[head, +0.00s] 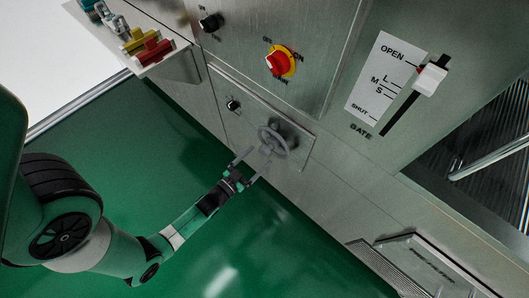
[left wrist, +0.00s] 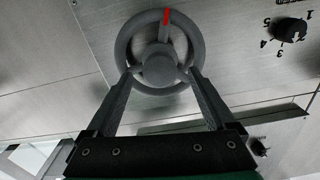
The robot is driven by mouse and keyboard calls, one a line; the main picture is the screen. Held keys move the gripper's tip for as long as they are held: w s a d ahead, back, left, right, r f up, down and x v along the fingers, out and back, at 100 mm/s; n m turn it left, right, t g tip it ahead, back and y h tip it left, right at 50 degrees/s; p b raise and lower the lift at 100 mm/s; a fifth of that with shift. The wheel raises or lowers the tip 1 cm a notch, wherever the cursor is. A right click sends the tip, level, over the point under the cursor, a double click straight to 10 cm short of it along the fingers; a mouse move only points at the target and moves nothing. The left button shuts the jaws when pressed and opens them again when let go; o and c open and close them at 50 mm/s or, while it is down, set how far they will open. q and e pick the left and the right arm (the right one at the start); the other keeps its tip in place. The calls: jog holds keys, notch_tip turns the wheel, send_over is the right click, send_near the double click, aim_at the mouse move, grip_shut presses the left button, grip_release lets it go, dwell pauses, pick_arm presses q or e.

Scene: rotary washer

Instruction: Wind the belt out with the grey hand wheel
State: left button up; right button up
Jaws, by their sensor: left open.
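The grey hand wheel (head: 272,141) sits on a metal panel low on the machine's front. In the left wrist view the wheel (left wrist: 159,91) fills the upper middle, with a round hub, spokes and a red mark (left wrist: 167,17) on its rim at the top. My left gripper (head: 246,166) is open, with its fingers pointing at the wheel. In the left wrist view its two fingers (left wrist: 159,76) reach to the lower left and lower right of the wheel's rim, either side of the hub. I cannot tell whether they touch it. My right gripper is not in view.
A small black knob (head: 233,104) is on the panel beside the wheel. Above are a red and yellow switch (head: 279,62) and another black knob (head: 210,22). A gate lever (head: 431,78) is at right. A shelf (head: 176,66) holds coloured valves. The green floor (head: 120,130) is clear.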

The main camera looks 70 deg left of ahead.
aim_at(262, 153)
pick_arm(q)
jog(key=x, duration=0.4)
jog(key=shift+w+b, duration=0.1)
jog(key=shift+b, duration=0.3)
grip_shut()
